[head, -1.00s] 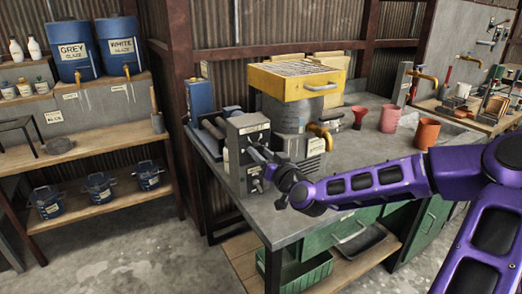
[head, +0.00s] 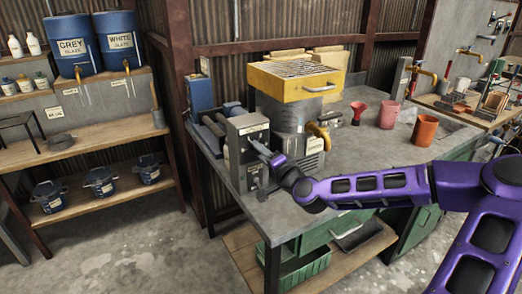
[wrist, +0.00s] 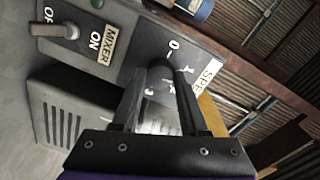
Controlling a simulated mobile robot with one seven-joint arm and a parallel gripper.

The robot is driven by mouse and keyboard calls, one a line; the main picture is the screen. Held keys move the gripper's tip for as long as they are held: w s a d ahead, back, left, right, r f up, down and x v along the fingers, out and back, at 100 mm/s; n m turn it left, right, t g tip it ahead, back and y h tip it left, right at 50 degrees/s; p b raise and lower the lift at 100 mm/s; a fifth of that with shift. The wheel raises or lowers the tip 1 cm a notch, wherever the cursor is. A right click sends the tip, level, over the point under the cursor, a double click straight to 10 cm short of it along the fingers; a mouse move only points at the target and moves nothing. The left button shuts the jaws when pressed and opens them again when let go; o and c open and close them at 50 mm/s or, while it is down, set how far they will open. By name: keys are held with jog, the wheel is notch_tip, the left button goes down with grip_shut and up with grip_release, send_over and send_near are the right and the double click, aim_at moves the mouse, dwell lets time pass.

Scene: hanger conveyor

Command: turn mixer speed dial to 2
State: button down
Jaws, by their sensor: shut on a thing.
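A white SPEED label (wrist: 208,72) and scale marks, including a 0, show beside the fingers. The dial's pointer is hidden, so I cannot tell its setting. The mixer switch (wrist: 60,31) with OFF and ON labels is at upper left in the wrist view.
The yellow-topped machine (head: 298,80) stands behind the box. Red and orange cups (head: 425,130) stand further right on the grey bench (head: 365,150). Shelves with blue glaze barrels (head: 75,47) and buckets are at left. The bench front is mostly clear.

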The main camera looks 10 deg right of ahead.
jog(key=shift+m+y+p, duration=0.3)
jog(key=shift+m+p, duration=0.1)
jog(key=shift+m, duration=3.2)
jog(key=shift+c, duration=2.2)
grip_release()
